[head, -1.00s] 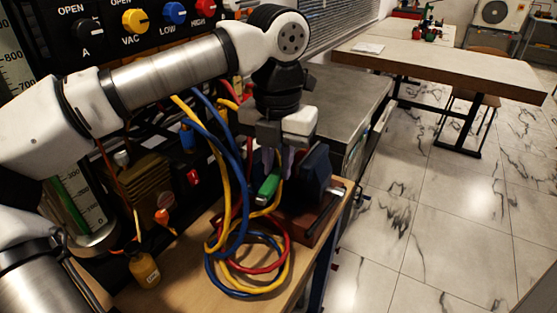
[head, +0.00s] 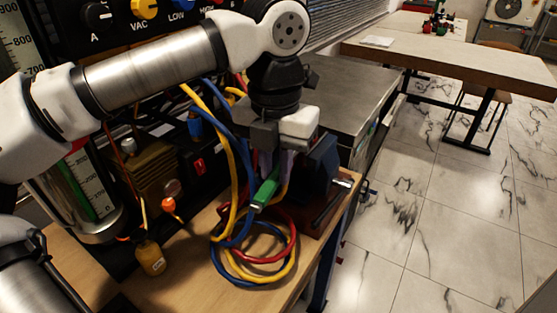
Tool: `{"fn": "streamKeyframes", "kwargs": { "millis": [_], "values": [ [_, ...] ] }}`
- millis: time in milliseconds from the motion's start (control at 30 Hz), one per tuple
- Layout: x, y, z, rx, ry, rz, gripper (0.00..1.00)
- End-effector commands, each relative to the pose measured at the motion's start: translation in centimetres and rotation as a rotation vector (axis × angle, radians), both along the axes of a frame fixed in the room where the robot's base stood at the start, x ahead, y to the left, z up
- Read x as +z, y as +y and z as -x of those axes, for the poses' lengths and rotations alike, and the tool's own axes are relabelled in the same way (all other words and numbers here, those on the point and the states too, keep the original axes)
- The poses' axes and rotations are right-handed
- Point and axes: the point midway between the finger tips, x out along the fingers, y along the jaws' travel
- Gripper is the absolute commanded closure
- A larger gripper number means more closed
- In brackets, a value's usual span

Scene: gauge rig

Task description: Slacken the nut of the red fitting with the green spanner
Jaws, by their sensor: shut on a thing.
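My gripper (head: 277,160) is at the middle of the head view, pointing down over the right end of the wooden bench. It is shut on the green spanner (head: 266,192). The spanner's green handle slants down and left below the fingers. Its far end is hidden behind the gripper and the hoses. A dark blue block (head: 322,165), which looks like a vise, stands just right of the fingers; I cannot tell whether the spanner touches it. I cannot make out the red fitting or its nut.
Blue, yellow and red hoses (head: 262,277) hang left of my gripper and coil on the bench top (head: 195,290). A small yellow bottle (head: 150,258) stands at the bench's left. A control panel with knobs is behind. A grey cabinet (head: 345,88) stands beyond; open floor lies right.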

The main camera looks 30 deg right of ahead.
Motion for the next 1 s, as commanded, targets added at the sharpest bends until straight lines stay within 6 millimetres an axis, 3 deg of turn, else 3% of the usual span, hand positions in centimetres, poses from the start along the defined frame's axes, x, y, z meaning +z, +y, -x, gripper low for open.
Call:
{"fn": "streamKeyframes", "kwargs": {
  "millis": [367,1000],
  "values": [
    [0.2,0.6,0.5,0.001,-0.001,0.000,1.00],
    [3.9,0.6,0.5,0.000,-0.001,-0.001,1.00]
  ]
}}
